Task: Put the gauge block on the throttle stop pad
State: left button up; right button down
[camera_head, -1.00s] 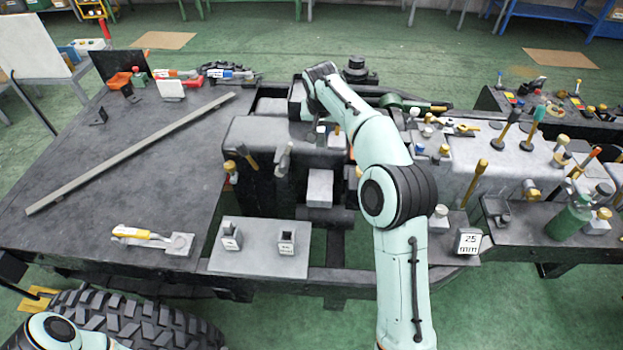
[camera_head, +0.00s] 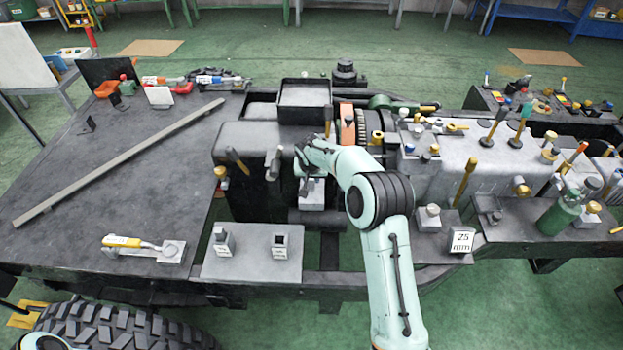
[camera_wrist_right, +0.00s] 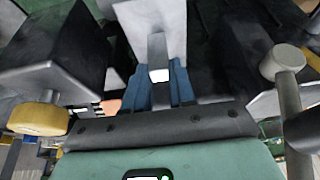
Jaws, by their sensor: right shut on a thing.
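My right gripper (camera_head: 306,178) is over a light grey pad (camera_head: 312,200) in the middle of the chassis; its wrist hides the fingertips in the head view. In the right wrist view, its blue fingers (camera_wrist_right: 158,88) are shut on a slim grey block with a white end face, which I take as the gauge block (camera_wrist_right: 157,52). A pale surface (camera_wrist_right: 160,18), probably the pad, lies beyond the block. I cannot tell whether they touch. My left gripper is out of view.
A grey plate (camera_head: 250,267) carries two small slotted blocks (camera_head: 224,242). A "25 mm" sign (camera_head: 461,239) stands at the right. A black-rimmed tray (camera_head: 304,97) is behind the gripper. Handles and a round-ended rod (camera_wrist_right: 285,75) stand close beside it.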

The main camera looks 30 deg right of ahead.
jog(key=shift+f, duration=0.4)
jog(key=shift+f, duration=0.25)
jog(key=c, duration=0.9)
grip_release()
jog(key=shift+c, duration=0.2)
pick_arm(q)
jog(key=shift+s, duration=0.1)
pick_arm(e)
jog(key=shift+r, duration=0.1)
jog(key=shift+r, duration=0.1)
jog(key=shift+s+r, duration=0.1)
jog(key=shift+r, duration=0.25)
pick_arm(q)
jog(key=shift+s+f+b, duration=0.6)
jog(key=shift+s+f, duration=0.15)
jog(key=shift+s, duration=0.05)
pick_arm(e)
jog(key=v, duration=1.1)
jog(key=shift+a, duration=0.15)
jog(key=shift+s+r, duration=0.1)
jog(key=shift+r, duration=0.05)
